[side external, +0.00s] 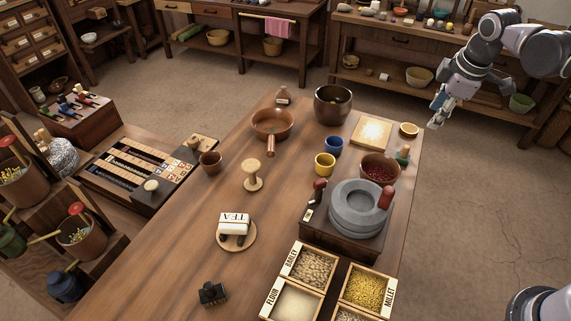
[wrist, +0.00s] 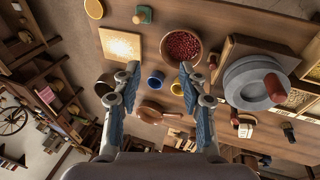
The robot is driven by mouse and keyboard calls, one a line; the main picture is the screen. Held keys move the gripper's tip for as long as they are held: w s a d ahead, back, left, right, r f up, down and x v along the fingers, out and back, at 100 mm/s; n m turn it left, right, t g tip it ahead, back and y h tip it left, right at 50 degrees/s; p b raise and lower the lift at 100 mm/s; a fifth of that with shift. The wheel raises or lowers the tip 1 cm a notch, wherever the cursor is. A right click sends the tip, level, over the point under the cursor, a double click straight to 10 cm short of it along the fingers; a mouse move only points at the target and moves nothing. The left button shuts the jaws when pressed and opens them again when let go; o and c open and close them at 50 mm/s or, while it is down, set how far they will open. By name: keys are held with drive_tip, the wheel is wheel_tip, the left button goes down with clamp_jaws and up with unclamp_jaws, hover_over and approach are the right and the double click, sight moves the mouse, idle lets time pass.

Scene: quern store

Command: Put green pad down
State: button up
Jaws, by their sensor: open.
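A green pad with a pale wooden knob (side external: 403,155) stands on the table near its right edge, beside a bowl of red beans (side external: 378,170). The green pad also shows at the top of the wrist view (wrist: 143,14), above and beyond my fingertips. My gripper (side external: 436,120) is in the air off the table's far right side, apart from the pad. In the wrist view its two fingers (wrist: 160,70) are spread with nothing between them.
A square board with a pale bright top (side external: 371,132) and a small round wooden dish (side external: 409,130) are near the pad. A grey stone quern with a red handle (side external: 358,208) stands nearer. Blue (side external: 334,145) and yellow (side external: 325,164) cups stand left.

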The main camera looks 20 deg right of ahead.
drive_tip(key=s+a+m+t, duration=0.2)
drive_tip(key=s+m, duration=0.3)
drive_tip(key=s, duration=0.2)
drive_tip(key=s+a+f+m+t+y, duration=0.1)
drive_tip(key=s+a+m, duration=0.1)
drive_tip(key=s+m, duration=0.2)
drive_tip(key=s, duration=0.3)
drive_tip(key=shift+s+a+f+m+t, duration=0.2)
drive_tip(key=shift+a+m+t, duration=0.1)
drive_tip(key=shift+m+t, duration=0.1)
drive_tip(key=shift+w, duration=0.1)
idle(0.3)
